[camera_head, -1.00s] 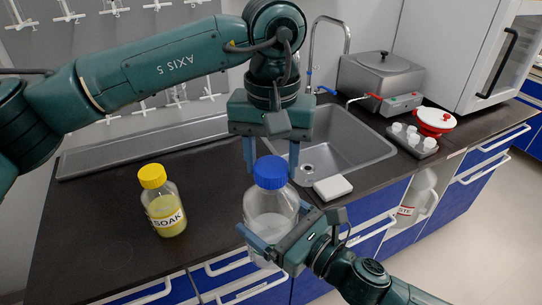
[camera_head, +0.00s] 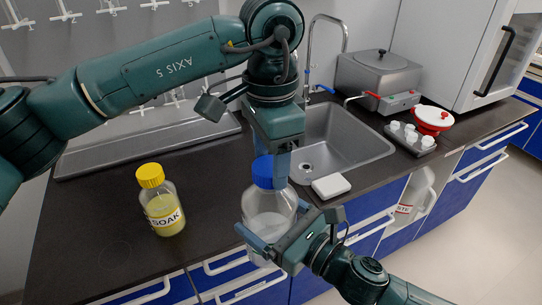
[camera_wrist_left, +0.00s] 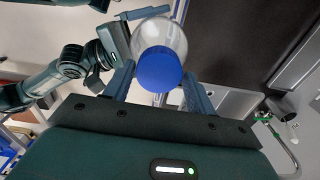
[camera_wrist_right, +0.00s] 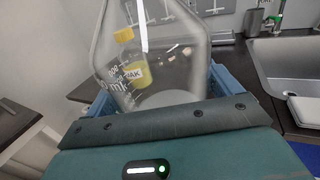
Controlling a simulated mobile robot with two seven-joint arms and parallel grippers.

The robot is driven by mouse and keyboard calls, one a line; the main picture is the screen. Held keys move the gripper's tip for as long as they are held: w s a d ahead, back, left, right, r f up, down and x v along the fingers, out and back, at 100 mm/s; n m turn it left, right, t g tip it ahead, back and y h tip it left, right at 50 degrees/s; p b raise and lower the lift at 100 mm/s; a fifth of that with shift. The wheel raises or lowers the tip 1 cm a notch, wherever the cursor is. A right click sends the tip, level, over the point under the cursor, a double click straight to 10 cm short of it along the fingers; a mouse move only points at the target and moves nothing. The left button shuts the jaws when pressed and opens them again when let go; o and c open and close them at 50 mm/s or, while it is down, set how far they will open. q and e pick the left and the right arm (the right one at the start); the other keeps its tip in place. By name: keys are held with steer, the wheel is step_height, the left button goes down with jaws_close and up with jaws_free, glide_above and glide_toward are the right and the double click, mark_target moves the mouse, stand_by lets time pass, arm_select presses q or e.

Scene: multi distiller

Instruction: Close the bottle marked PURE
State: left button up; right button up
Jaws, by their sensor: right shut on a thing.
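A clear bottle (camera_head: 268,222) with a blue cap (camera_head: 263,172) on its top stands upright in front of the counter edge. No PURE label shows on its visible side. My right gripper (camera_head: 275,228) is shut around the bottle's body. The right wrist view shows the clear bottle (camera_wrist_right: 165,75) between the fingers. My left gripper (camera_head: 271,165) points down over the cap with its fingers on either side. In the left wrist view the blue cap (camera_wrist_left: 159,69) lies between the open fingers, with a gap on each side. How tightly the cap sits cannot be told.
A yellow-capped bottle marked SOAK (camera_head: 163,208) stands on the counter to the left. A sink (camera_head: 340,145) is behind, with a white block (camera_head: 331,186) at its front edge. A steel bath (camera_head: 376,85) and a tray of small white vessels (camera_head: 411,140) are at right.

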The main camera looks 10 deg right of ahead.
arm_select(q)
steer(key=shift+o, duration=1.2)
steer(key=shift+c, duration=0.3)
